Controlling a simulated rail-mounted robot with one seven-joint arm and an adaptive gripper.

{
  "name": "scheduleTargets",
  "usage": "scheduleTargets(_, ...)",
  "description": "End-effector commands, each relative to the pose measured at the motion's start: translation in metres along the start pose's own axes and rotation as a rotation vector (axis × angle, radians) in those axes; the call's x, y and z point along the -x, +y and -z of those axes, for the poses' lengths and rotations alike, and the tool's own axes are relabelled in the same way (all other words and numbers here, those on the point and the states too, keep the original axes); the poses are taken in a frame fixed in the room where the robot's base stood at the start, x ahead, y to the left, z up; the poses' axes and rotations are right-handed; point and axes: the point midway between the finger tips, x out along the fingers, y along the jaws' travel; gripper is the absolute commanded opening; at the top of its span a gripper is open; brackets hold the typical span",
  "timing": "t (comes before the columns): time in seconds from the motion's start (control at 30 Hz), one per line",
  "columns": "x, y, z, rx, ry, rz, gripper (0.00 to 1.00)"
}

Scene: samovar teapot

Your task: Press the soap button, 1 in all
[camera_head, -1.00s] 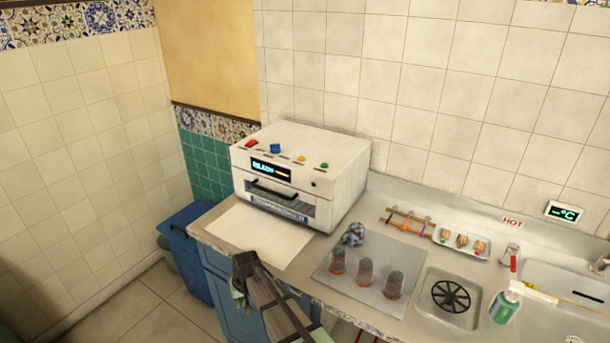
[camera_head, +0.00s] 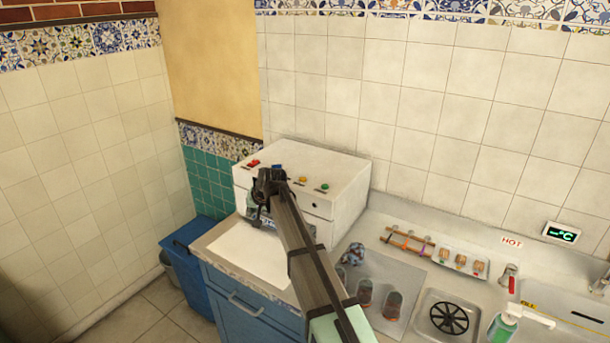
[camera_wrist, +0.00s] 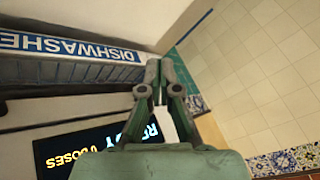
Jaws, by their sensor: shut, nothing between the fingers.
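The white dishwasher (camera_head: 345,190) stands on the counter against the tiled wall. I cannot read which is the soap button. My gripper (camera_head: 262,212) is shut and empty in front of the dishwasher's front face. In the wrist view its fingertips (camera_wrist: 160,68) show beside the "DISHWASHER" label (camera_wrist: 70,45); contact cannot be told. The display (camera_wrist: 95,150) shows "READY" and "DOSES".
A white mat (camera_head: 245,255) lies before the dishwasher. To the right are a grey mat with several glasses (camera_head: 365,292), a tray of small items (camera_head: 462,262), a drain (camera_head: 448,317) and a green soap bottle (camera_head: 502,328). A blue bin (camera_head: 190,270) stands left.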

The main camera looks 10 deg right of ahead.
Motion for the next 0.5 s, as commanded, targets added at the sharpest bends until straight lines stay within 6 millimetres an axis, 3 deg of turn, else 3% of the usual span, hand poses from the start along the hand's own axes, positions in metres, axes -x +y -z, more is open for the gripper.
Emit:
scheduleTargets(0.03, 0.019, 0.006, 0.020, -0.023, 0.021, 0.002, 0.00)
scheduleTargets(0.2, 0.068, 0.030, 0.069, -0.090, 0.081, 0.010, 0.00)
scheduleTargets(0.5, 0.155, 0.070, 0.139, -0.191, 0.178, 0.023, 0.00)
